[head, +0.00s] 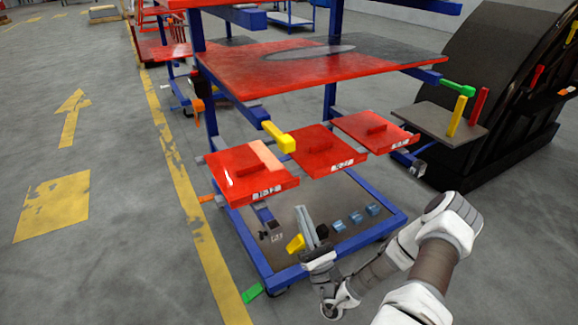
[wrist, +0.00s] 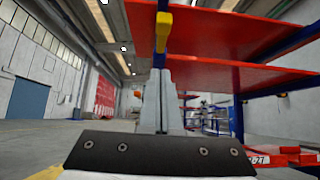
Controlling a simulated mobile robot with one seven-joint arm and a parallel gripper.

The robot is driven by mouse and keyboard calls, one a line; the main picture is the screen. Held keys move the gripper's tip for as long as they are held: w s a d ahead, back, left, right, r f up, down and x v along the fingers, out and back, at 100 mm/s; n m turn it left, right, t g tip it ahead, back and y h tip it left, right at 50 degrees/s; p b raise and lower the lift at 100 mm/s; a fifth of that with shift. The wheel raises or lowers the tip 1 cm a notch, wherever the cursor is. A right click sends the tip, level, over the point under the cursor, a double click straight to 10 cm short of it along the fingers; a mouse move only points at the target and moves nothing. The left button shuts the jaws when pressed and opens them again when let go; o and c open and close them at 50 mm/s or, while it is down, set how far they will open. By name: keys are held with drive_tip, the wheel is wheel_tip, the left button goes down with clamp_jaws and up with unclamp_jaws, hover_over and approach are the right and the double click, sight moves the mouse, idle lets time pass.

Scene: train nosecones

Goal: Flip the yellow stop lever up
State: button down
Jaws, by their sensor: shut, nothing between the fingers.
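A yellow stop lever (head: 280,137) sits at the end of a blue bar on the front of the blue-framed cart. It sticks out toward me and slopes downward, above the gap between two red drawers. In the wrist view the yellow lever (wrist: 163,32) hangs just above and beyond my fingertips. My gripper (head: 303,212) is below the lever in the head view, fingers pointing up, in front of the lower shelf. In the wrist view my gripper (wrist: 160,62) has its fingers together and empty. It does not appear to touch the lever.
Red drawers (head: 327,155) line the cart below a red upper shelf (head: 310,66). Small blue parts (head: 355,217) lie on the lower shelf. At right, a green lever (head: 457,89) and an upright yellow bar (head: 454,117) stand close together. The floor at left is open.

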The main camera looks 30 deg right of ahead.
drive_tip(key=shift+w+r, duration=0.1)
drive_tip(key=b, duration=0.2)
approach(277, 135)
drive_tip(key=w, duration=0.2)
drive_tip(key=shift+s+r, duration=0.15)
drive_tip(key=shift+r, duration=0.75)
drive_tip(key=shift+r+p, duration=0.1)
drive_tip(key=shift+p, duration=0.2)
